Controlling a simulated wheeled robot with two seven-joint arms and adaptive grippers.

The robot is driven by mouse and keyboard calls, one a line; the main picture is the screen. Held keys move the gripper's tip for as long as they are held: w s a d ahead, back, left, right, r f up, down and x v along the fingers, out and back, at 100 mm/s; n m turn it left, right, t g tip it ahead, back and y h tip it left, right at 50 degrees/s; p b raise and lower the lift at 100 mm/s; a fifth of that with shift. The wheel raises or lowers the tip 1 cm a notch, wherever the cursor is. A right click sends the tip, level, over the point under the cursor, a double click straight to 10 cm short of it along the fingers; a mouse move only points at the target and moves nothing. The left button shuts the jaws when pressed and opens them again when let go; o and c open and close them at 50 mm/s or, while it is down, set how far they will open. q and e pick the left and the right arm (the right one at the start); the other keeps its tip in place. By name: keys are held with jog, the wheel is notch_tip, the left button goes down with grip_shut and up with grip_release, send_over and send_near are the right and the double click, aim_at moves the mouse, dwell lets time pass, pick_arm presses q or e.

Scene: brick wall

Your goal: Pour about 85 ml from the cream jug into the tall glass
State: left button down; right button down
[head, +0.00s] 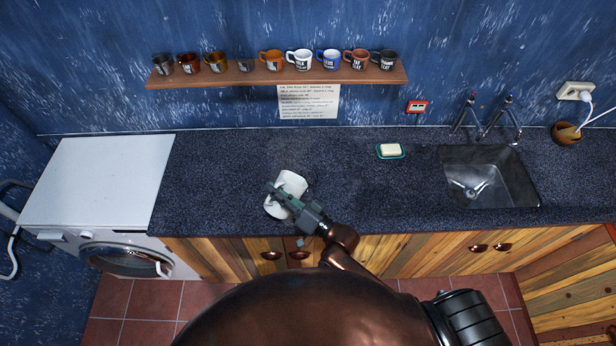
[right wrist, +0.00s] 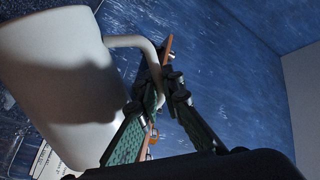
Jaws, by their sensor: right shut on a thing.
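The white cream jug (head: 291,181) is above the dark counter, left of its middle. My right gripper (head: 281,195) reaches across it from the lower right and covers part of it. In the right wrist view the jug (right wrist: 62,75) fills the left side and looks tilted in the picture. Its curved handle (right wrist: 148,50) runs down to the fingers of my right gripper (right wrist: 160,110), which are shut on it. I cannot make out the tall glass or any stream of liquid; the inside of the jug is not shown. My left gripper is out of view.
A soap dish (head: 390,151) and a steel sink (head: 489,177) are to the right on the counter (head: 225,165). A shelf (head: 280,79) with several mugs hangs on the blue wall. A white washing machine (head: 100,180) stands at the left. The counter beside the jug is clear.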

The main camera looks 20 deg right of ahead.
dwell(0.5)
jog(key=s+a+f+n+g, duration=0.1)
jog(key=s+a+f+n, duration=0.3)
jog(key=a+f+n, duration=0.4)
jog(key=shift+s+f+n+g, duration=0.15)
jog(key=shift+f+n+g, duration=0.25)
jog(key=shift+f+n, duration=0.8)
jog(key=shift+f+m, duration=0.3)
jog(key=shift+r+b, duration=0.1)
jog(key=shift+b, duration=0.2)
